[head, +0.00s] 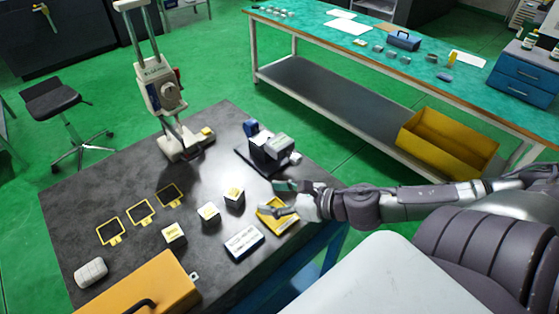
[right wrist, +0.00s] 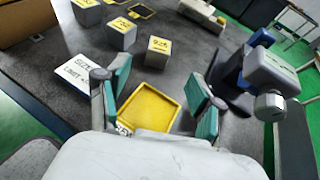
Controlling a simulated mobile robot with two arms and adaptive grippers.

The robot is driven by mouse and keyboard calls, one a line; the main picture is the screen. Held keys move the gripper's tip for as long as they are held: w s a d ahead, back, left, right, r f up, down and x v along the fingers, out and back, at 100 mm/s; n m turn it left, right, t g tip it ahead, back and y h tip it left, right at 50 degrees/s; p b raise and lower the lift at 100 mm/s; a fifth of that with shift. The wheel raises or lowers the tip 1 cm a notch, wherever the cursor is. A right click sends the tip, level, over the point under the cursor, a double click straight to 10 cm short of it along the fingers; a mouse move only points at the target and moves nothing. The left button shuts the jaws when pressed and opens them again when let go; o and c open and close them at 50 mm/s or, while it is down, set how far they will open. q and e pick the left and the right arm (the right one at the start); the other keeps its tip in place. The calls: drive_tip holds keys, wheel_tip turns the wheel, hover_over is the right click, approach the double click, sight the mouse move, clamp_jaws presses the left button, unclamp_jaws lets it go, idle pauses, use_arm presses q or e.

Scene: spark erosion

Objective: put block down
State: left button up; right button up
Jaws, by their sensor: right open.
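Three grey blocks with yellow labelled tops stand on the dark table: the left one (head: 174,234), the middle one (head: 209,213) and the right one (head: 234,198). They also show in the right wrist view, the nearest block (right wrist: 158,52) beyond my fingers. Three yellow-outlined dark squares (head: 110,231) lie behind them, with no block on them. My right gripper (head: 284,199) is open above a shallow yellow tray (head: 279,224). In the right wrist view the tray (right wrist: 150,108) lies between the spread fingers and looks empty. My left gripper is out of view.
A white size-limit sign (head: 243,242) lies beside the tray. A blue-grey measuring device (head: 268,148) stands close behind my right gripper. An orange case (head: 150,287) and a white roll (head: 91,272) are at the front left; a tall gauge stand (head: 162,93) is at the back.

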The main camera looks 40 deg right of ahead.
drive_tip(key=shift+s+d+r, duration=0.2)
drive_tip(key=shift+s+d, duration=0.05)
drive_tip(key=shift+s, duration=0.25)
drive_tip(key=shift+s, duration=0.1)
idle(0.4)
